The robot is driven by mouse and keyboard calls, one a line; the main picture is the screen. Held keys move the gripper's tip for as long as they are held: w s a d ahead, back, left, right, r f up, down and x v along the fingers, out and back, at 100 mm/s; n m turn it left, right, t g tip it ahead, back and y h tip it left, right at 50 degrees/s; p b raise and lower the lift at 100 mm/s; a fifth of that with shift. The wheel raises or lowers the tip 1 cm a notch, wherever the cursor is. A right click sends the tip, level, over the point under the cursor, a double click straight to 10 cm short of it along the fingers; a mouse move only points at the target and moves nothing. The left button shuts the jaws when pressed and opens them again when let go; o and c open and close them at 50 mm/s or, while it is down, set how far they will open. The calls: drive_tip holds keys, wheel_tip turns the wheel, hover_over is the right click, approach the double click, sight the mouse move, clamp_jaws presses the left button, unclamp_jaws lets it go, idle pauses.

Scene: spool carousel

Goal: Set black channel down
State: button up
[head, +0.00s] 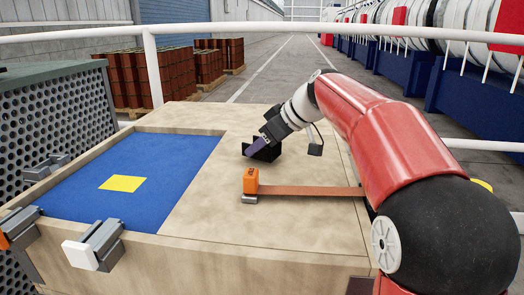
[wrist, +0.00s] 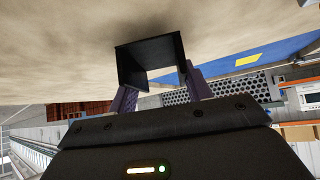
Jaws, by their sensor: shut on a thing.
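The black channel (head: 268,154) is a short U-shaped piece at the bench top, right of the blue area. My gripper (head: 257,145), with purple fingers, is shut on it. In the wrist view the channel (wrist: 150,48) sits between the two fingers of my gripper (wrist: 160,88), its open side towards the camera. A dark shadow lies on the wood close to it. I cannot tell whether it touches the bench top.
The wooden bench (head: 230,225) has a recessed blue area (head: 75,190) with a yellow square (head: 123,183) at left. An orange block (head: 250,181) with a brown strap (head: 310,191) lies in front of the channel. Grey clamps (head: 100,240) line the left edge. Bare wood surrounds the channel.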

drive_tip(key=shift+f, duration=0.55)
drive_tip(key=shift+f, duration=0.1)
drive_tip(key=o, duration=1.1)
drive_tip(key=shift+c, duration=0.2)
drive_tip(key=p+v, duration=0.1)
drive_tip(key=v, duration=1.1)
drive_tip(key=shift+d, duration=0.1)
